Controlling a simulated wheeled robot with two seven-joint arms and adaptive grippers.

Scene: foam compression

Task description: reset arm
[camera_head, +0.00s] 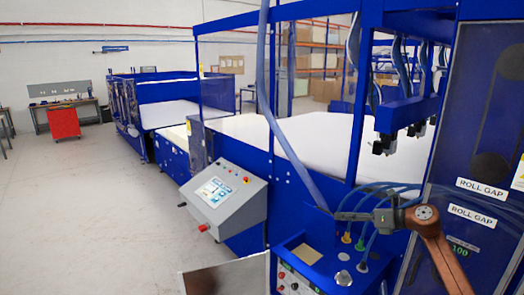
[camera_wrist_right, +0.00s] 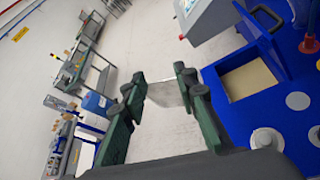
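My right gripper (camera_head: 345,215) reaches in from the right in the head view, in front of the blue machine and above its small control box (camera_head: 312,272). In the right wrist view its two dark green fingers (camera_wrist_right: 160,88) stand apart. A pale flat panel (camera_wrist_right: 166,94) shows between the fingertips; it appears to lie beyond them, with no clear grip on it. Blue hoses (camera_head: 385,188) pass close behind the gripper in the head view. My left gripper is out of sight.
A grey touch-screen console (camera_head: 217,200) stands left of the gripper. A blue-framed machine holds white foam (camera_head: 325,140). A roll gap panel (camera_head: 478,190) rises at the right. A red cabinet (camera_head: 63,122) stands far left. The floor (camera_head: 95,210) at left is clear.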

